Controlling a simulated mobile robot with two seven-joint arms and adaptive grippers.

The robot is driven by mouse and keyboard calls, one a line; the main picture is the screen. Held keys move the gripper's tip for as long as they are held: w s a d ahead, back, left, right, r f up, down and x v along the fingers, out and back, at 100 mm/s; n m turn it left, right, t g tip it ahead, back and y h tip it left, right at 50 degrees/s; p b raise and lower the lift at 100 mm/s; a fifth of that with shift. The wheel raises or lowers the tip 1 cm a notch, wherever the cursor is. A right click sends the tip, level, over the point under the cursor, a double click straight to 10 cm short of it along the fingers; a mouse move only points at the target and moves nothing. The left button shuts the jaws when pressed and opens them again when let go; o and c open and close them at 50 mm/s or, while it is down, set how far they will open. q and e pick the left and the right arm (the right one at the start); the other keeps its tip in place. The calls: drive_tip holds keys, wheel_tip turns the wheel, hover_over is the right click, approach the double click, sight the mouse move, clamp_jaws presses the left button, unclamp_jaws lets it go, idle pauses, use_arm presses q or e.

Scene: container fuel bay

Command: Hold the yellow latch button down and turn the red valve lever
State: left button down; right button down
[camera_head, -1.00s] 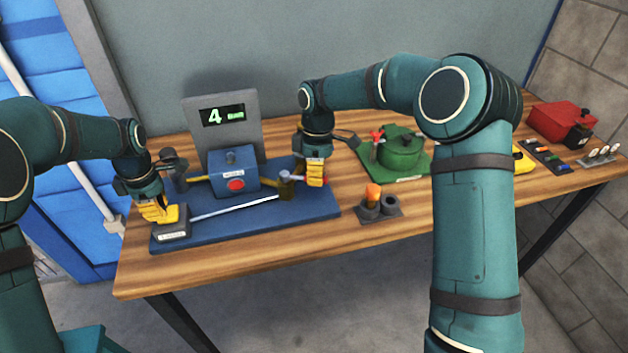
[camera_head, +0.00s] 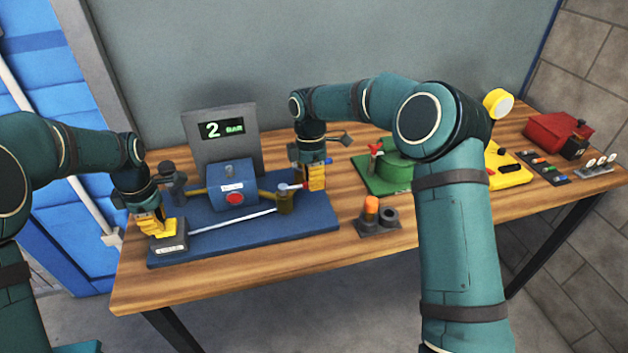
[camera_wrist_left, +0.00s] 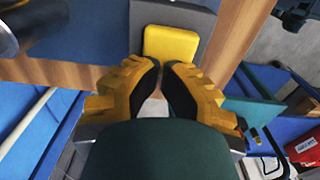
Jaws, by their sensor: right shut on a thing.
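The yellow latch button (camera_head: 163,228) sits on a dark block at the left end of the blue base plate. My left gripper (camera_head: 158,222) is at the button with its fingertips nearly together. In the left wrist view the button (camera_wrist_left: 171,45) lies just beyond the fingertips (camera_wrist_left: 160,67); whether they touch it or it is pressed, I cannot tell. The red valve lever (camera_head: 295,186) reaches from the brass valve (camera_head: 286,202) to my right gripper (camera_head: 317,180), which is shut on it and hides part of it.
The display (camera_head: 225,129) behind the blue box (camera_head: 233,185) reads 2 BAR. A white rod (camera_head: 235,222) crosses the plate. The front table strip is clear.

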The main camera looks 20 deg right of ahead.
use_arm(q)
drive_tip(key=shift+s+f, duration=0.1)
drive_tip(key=shift+f, duration=0.1)
use_arm(e)
drive_tip(key=shift+s+a+f, duration=0.1)
drive_tip(key=shift+f, duration=0.15)
drive_tip(key=c, duration=0.9)
unclamp_jaws()
drive_tip(key=shift+o, duration=0.2)
drive_tip(key=shift+r, duration=0.15)
wheel_tip(320, 180, up, 12)
drive_tip(key=w, duration=0.2)
drive_tip(key=shift+w, duration=0.15)
